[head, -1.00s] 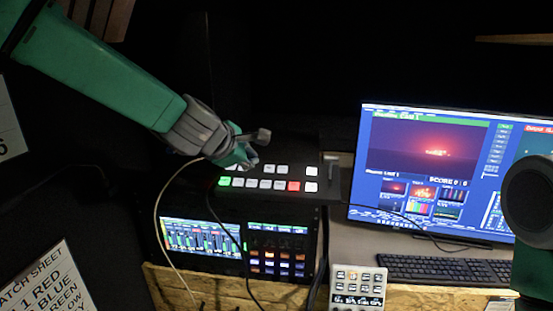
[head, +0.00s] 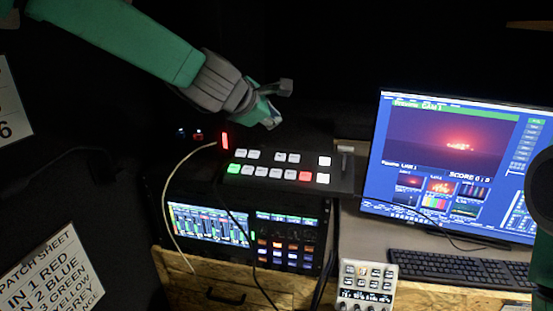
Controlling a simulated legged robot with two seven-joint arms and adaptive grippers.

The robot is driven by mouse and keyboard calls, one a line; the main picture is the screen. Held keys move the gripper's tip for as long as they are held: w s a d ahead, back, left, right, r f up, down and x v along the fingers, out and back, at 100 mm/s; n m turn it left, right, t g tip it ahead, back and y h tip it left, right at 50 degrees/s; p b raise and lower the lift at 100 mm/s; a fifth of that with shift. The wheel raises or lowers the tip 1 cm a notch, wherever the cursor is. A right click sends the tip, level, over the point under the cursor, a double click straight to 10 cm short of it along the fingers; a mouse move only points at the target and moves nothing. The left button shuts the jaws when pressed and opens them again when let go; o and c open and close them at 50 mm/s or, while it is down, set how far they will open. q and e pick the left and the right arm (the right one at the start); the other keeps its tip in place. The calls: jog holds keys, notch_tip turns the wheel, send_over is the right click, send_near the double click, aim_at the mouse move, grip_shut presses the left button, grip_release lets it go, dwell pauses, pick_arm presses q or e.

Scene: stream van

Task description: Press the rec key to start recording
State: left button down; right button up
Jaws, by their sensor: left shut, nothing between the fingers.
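A dark switcher panel (head: 338,183) with two rows of small keys stands on a rack in the middle. Most keys are white, with a green-lit key (head: 234,168) at the left and a red-lit key (head: 305,176) near the right. The key labels are too small to read, so I cannot tell which is the rec key. My left gripper (head: 273,116) is shut and empty. It shows above and behind the upper key row, apart from the keys. My right gripper is out of view.
A monitor (head: 445,165) and a keyboard (head: 460,268) stand at the right. A small keypad (head: 367,284) sits at the front. Below the panel are lit rack screens (head: 208,224). A pale cable (head: 165,205) loops at the left. A red light (head: 225,140) glows beside the panel.

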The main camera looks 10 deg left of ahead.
aim_at(284, 158)
pick_arm(q)
jog(key=f+b, duration=0.1)
jog(key=f, duration=0.1)
jog(key=w+d+f+b, duration=0.1)
jog(key=f+b, duration=0.1)
jog(key=d+f+b, duration=0.1)
jog(key=f+b, duration=0.1)
jog(key=shift+w+d+f, duration=0.1)
jog(key=shift+w+f, duration=0.25)
jog(key=shift+w+f+b, duration=0.1)
jog(key=shift+f+b, duration=0.2)
jog(key=shift+b, duration=0.05)
jog(key=shift+w+a+f, duration=0.1)
jog(key=shift+a+f, duration=0.1)
jog(key=shift+a, duration=0.8)
jog(key=shift+d+r, duration=0.1)
jog(key=shift+d, duration=0.8)
jog(key=shift+a, duration=0.75)
jog(key=shift+d, duration=0.4)
jog(key=shift+d+f, duration=0.35)
jog(key=shift+d, duration=0.1)
jog(key=shift+a, duration=0.4)
